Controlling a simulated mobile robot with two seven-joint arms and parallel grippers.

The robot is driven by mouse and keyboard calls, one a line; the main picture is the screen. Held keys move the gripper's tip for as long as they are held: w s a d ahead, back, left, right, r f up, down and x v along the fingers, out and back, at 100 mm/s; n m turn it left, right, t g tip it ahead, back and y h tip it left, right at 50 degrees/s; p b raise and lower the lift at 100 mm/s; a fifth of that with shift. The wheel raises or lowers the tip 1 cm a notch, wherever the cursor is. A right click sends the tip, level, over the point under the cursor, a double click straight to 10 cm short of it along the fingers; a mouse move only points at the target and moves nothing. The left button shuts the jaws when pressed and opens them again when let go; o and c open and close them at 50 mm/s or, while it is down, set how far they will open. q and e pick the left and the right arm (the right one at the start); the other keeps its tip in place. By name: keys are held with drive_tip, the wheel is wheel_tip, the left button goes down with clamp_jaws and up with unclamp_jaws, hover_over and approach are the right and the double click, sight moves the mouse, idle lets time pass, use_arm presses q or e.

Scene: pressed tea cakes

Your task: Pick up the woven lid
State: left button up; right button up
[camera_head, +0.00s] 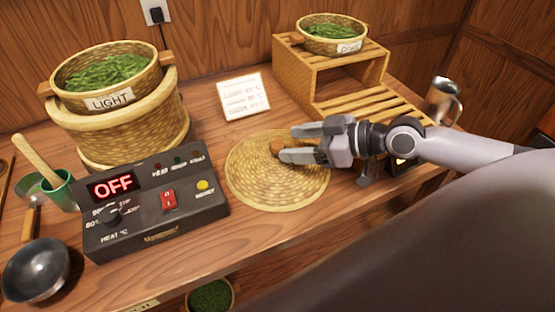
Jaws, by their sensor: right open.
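The woven lid (262,188) is a flat round straw disc lying on the wooden table. It has a small brown knob (277,147) near its far right part. My right gripper (289,143) reaches in from the right, low over the lid, with its two fingers apart. The knob shows at the fingertips, between or just beyond them; I cannot tell whether they touch it. My left gripper is not in view.
A black control box (150,235) reading OFF stands left of the lid. Behind it, a LIGHT basket (75,78) sits on a woven steamer (140,130). A white card (243,97) and a slatted wooden stand (300,75) with another basket (333,45) are behind. A metal jug (443,100) stands right.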

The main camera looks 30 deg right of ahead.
sight(280, 144)
drive_tip(key=shift+w+a+p, duration=0.35)
drive_tip(key=shift+w+a, duration=0.1)
drive_tip(key=shift+a, duration=0.2)
drive_tip(key=shift+p+x, duration=0.3)
drive_tip(key=shift+x, duration=1.25)
drive_tip(key=shift+s+f, duration=0.15)
drive_tip(key=shift+f, duration=0.05)
drive_tip(key=c, duration=1.2)
drive_tip(key=shift+r, duration=0.15)
